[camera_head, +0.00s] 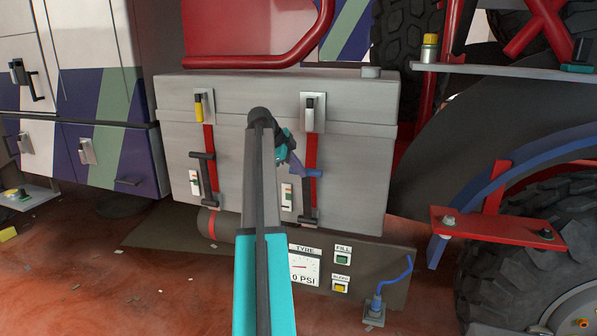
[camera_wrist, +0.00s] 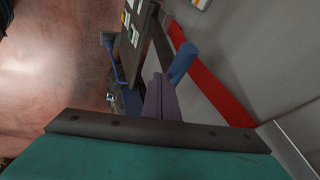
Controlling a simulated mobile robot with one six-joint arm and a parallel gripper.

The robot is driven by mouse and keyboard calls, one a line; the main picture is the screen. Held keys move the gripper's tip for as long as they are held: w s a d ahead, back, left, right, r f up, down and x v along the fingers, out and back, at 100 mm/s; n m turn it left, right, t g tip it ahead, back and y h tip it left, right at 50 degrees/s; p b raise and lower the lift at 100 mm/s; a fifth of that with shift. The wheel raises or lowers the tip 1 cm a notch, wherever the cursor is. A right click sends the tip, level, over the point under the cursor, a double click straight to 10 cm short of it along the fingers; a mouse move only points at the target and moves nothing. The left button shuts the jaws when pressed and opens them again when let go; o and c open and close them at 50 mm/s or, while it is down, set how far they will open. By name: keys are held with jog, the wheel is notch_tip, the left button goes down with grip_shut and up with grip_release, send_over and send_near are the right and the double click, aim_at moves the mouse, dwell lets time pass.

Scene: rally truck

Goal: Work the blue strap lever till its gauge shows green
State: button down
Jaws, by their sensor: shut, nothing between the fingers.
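The blue strap lever (camera_head: 308,173) sits low on the right-hand red strap (camera_head: 311,152) of the grey case (camera_head: 255,165). In the wrist view its blue handle (camera_wrist: 182,62) sticks out from the red strap (camera_wrist: 212,85). My gripper (camera_head: 297,166) is at the lever, partly hidden behind my own arm. In the wrist view my gripper's fingers (camera_wrist: 157,84) are shut and empty, close beside the blue handle; I cannot tell whether they touch it. The gauge (camera_head: 288,197) is a small white plate left of the strap; its reading is too small to tell.
A second strap with a black lever (camera_head: 203,155) and its own gauge (camera_head: 195,183) is at left. Below stands a tyre panel (camera_head: 370,258) with buttons and a blue hose (camera_head: 396,283). A red bracket (camera_head: 495,228) and wheel (camera_head: 530,265) are at right.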

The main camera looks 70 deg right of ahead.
jog(key=shift+w+d+r+b, duration=0.1)
jog(key=shift+d+r+b, duration=0.2)
jog(key=shift+d, duration=0.55)
jog(key=shift+d+r+b, duration=0.2)
jog(key=shift+d+b, duration=0.1)
jog(key=shift+d, duration=0.55)
jog(key=shift+a, duration=0.2)
jog(key=s+a+b+v, duration=0.1)
jog(key=b+v, duration=0.2)
jog(key=v, duration=0.9)
jog(key=shift+a+f, duration=0.25)
jog(key=shift+a, duration=0.15)
jog(key=shift+w, duration=0.1)
